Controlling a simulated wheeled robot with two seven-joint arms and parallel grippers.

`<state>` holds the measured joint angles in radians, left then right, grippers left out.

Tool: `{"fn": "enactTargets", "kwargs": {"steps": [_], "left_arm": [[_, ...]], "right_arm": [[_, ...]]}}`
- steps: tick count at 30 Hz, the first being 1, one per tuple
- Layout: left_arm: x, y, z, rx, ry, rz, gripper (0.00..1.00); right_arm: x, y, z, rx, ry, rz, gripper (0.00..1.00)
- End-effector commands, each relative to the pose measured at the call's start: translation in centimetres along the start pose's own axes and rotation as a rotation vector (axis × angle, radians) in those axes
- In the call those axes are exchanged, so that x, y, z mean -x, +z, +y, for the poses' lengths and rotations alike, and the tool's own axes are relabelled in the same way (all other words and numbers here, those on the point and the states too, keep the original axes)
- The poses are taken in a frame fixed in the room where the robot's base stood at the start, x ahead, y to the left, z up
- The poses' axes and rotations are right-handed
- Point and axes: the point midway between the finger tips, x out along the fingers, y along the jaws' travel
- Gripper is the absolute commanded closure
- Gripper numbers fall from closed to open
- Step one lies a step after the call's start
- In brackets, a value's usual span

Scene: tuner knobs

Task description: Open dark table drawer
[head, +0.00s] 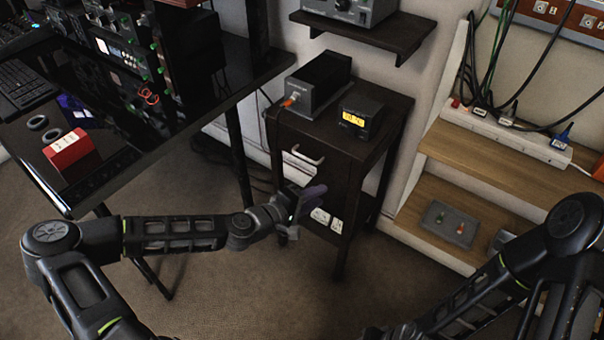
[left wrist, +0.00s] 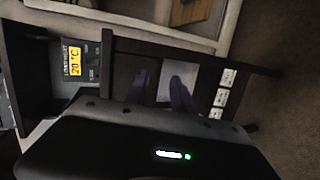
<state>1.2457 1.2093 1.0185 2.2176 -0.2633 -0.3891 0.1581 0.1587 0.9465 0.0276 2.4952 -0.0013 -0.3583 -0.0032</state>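The small dark table (head: 350,147) stands against the wall in the middle of the head view. Its drawer front (head: 292,168) faces left and carries a pale curved handle (head: 308,156). The drawer looks shut. My left gripper (head: 311,203) is beside the table front, lower than the handle. The left wrist view shows its two purple-grey fingers (left wrist: 161,90) apart, with a pale square patch between and behind them; I cannot tell what the patch is. No hold on the handle shows. My right arm is at the lower right, with its gripper end at the bottom edge, unclear.
A black box (head: 318,82) and a small meter with a yellow display (head: 359,117) stand on the table. A black desk (head: 190,105) with electronics is at the left. Wooden shelves (head: 500,157) with cables are at the right. Carpet floor in front is open.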

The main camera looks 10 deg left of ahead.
Motion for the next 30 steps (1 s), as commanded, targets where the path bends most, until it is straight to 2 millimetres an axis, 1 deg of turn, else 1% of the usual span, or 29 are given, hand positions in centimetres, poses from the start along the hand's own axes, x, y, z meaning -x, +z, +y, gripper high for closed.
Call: {"fn": "enactTargets", "kwargs": {"steps": [1,3,6,9,17,20,23,30], "left_arm": [[0.5,-3.5,0.0,0.025,0.042,0.068,0.71],[1.6,-6.8,1.1,0.042,0.087,0.135,0.71],[2.6,-9.3,2.1,0.05,0.119,0.184,0.71],[2.9,-9.9,2.4,0.052,0.127,0.196,0.71],[2.8,-9.7,2.4,0.052,0.125,0.193,0.71],[2.3,-9.7,2.5,0.052,0.125,0.191,0.71],[1.4,-9.9,2.5,0.052,0.125,0.191,0.71],[-2.1,-10.5,3.0,0.052,0.125,0.189,0.71]], "right_arm": [[-1.2,0.0,0.5,0.0,0.0,0.0,0.64],[-1.6,0.0,0.6,0.001,0.0,0.0,0.64],[-1.8,0.0,0.7,0.001,0.0,0.001,0.64],[-1.7,0.0,0.7,0.001,0.0,0.001,0.64],[-1.7,0.0,0.7,0.001,0.0,0.001,0.64],[-1.7,0.0,0.7,0.001,0.0,0.001,0.64],[-1.8,0.0,0.7,0.001,0.0,0.001,0.64],[-1.9,0.0,0.7,0.001,0.0,0.001,0.64]]}}
